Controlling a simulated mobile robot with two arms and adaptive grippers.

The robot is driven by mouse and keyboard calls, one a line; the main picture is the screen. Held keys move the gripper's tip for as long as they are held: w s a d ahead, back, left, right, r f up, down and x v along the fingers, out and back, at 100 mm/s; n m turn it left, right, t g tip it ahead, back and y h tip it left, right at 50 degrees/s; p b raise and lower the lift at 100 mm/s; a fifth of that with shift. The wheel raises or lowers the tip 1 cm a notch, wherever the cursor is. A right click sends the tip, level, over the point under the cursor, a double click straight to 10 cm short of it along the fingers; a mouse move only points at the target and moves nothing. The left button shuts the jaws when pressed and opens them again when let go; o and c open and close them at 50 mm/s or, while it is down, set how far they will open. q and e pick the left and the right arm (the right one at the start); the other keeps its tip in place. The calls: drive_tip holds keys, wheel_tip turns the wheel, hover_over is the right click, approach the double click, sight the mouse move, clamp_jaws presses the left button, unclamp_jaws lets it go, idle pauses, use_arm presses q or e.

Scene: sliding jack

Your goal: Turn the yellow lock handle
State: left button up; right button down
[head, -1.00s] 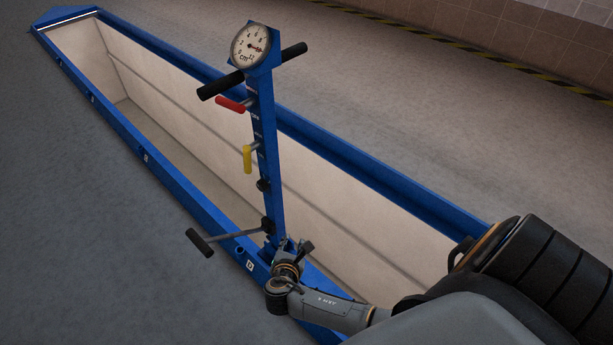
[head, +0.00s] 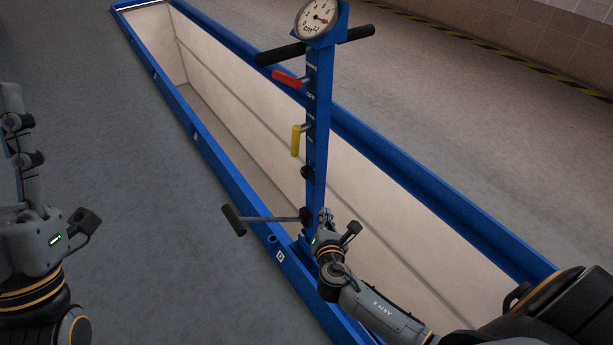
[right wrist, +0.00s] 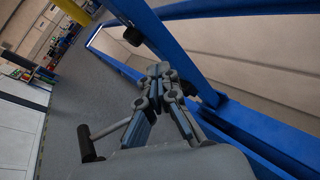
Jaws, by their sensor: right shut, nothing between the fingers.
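The yellow lock handle (head: 296,140) hangs upright on the left side of the blue post (head: 317,130), below a red handle (head: 287,78). My right gripper (head: 322,218) is low by the foot of the post, well below the yellow handle and apart from it. In the right wrist view its fingers (right wrist: 158,70) are together and empty, in front of the blue post (right wrist: 160,45). My left gripper (head: 20,135) is at the left edge, far from the post; its fingers are too unclear to judge. A yellow shape shows at the wrist view's top left; I cannot tell what it is.
A round gauge (head: 316,19) and black crossbar grips (head: 279,53) top the post. A lever with a black grip (head: 233,219) sticks out left near its foot. The long blue frame (head: 217,150) surrounds a pale pit. The grey floor left of it is clear.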

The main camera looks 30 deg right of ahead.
sight(297, 148)
wheel_tip(297, 148, up, 8)
drive_tip(key=a+n+t+y+b, duration=0.1)
drive_tip(key=n+t+y+b, duration=0.45)
drive_tip(key=n+b, duration=0.25)
drive_tip(key=shift+t, duration=0.25)
drive_tip(key=w, duration=0.4)
drive_tip(key=w+r, duration=0.1)
drive_tip(key=w, duration=0.3)
drive_tip(key=w+r, duration=0.1)
drive_tip(key=w, duration=0.4)
drive_tip(key=shift+w+d+r, duration=0.1)
drive_tip(key=shift+d, duration=0.1)
drive_tip(key=shift+w, duration=0.55)
use_arm(q)
drive_tip(key=w+f+n+g+y, duration=0.1)
drive_tip(key=f+g+y, duration=0.2)
drive_tip(key=f, duration=1.6)
drive_tip(key=w+f+n+g+y, duration=0.2)
drive_tip(key=f+g+y, duration=0.2)
drive_tip(key=f, duration=1.5)
drive_tip(key=g, duration=0.2)
drive_tip(key=shift+w+a+f+g, duration=0.15)
drive_tip(key=shift+a+f+g, duration=0.15)
drive_tip(key=shift+a+f, duration=0.1)
use_arm(e)
drive_tip(key=shift+r, duration=0.1)
use_arm(q)
drive_tip(key=shift+r, duration=0.1)
